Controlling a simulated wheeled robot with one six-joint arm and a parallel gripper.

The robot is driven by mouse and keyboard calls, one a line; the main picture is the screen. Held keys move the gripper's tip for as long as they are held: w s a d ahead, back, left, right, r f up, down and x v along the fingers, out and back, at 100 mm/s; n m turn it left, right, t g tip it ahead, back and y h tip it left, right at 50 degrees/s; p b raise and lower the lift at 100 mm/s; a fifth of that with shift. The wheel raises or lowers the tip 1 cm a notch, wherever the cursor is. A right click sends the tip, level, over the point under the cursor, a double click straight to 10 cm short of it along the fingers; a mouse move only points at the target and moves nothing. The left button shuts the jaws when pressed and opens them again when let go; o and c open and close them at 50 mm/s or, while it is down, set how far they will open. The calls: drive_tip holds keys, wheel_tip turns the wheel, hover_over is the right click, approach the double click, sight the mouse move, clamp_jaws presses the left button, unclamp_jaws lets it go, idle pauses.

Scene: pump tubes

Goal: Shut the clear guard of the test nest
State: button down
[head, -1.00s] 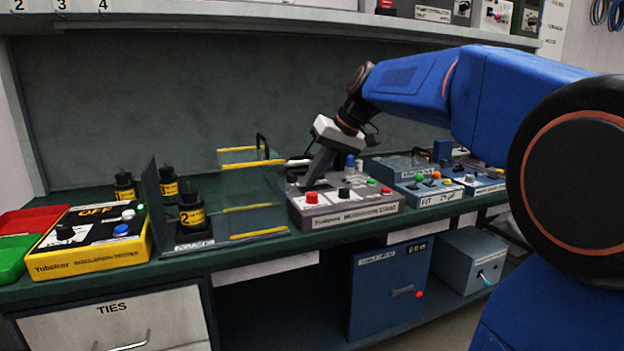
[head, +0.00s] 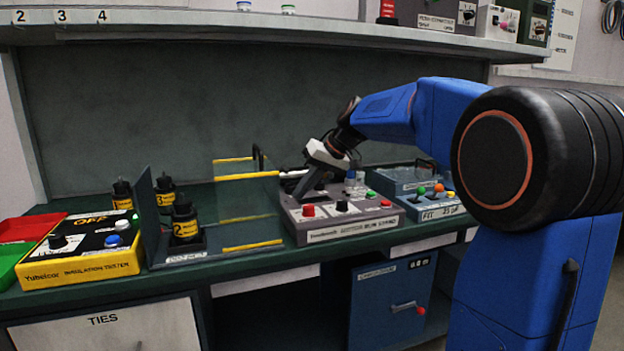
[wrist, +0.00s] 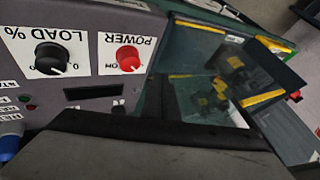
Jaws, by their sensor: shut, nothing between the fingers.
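The test nest (head: 178,257) stands on the bench with a black tube marked 2 (head: 185,222) upright in it and a dark wall at its left. Its clear guard (head: 232,198), with yellow edge strips, extends to the right of the tube and looks open. A black handle (head: 258,155) rises at its far right end. The guard shows in the wrist view too (wrist: 187,52). My gripper (head: 310,187) is shut and empty, tilted down over the grey box just right of the guard. Its fingertips are hard to make out, and whether they touch anything is unclear.
The grey box (head: 345,228) with red and black knobs stands close beside the guard. A yellow insulation tester (head: 85,262) is left of the nest. Two more black tubes (head: 165,192) stand behind. A blue-grey unit (head: 432,208) is at the right. A shelf (head: 250,27) overhangs the bench.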

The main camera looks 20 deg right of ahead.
drive_tip(key=shift+w+a+f, duration=0.1)
drive_tip(key=shift+a+f, duration=0.15)
drive_tip(key=shift+a, duration=0.95)
drive_tip(key=shift+w+a+f, duration=0.1)
drive_tip(key=shift+a+f, duration=0.1)
drive_tip(key=shift+a, duration=0.95)
drive_tip(key=a, duration=1.7)
drive_tip(key=shift+a, duration=0.3)
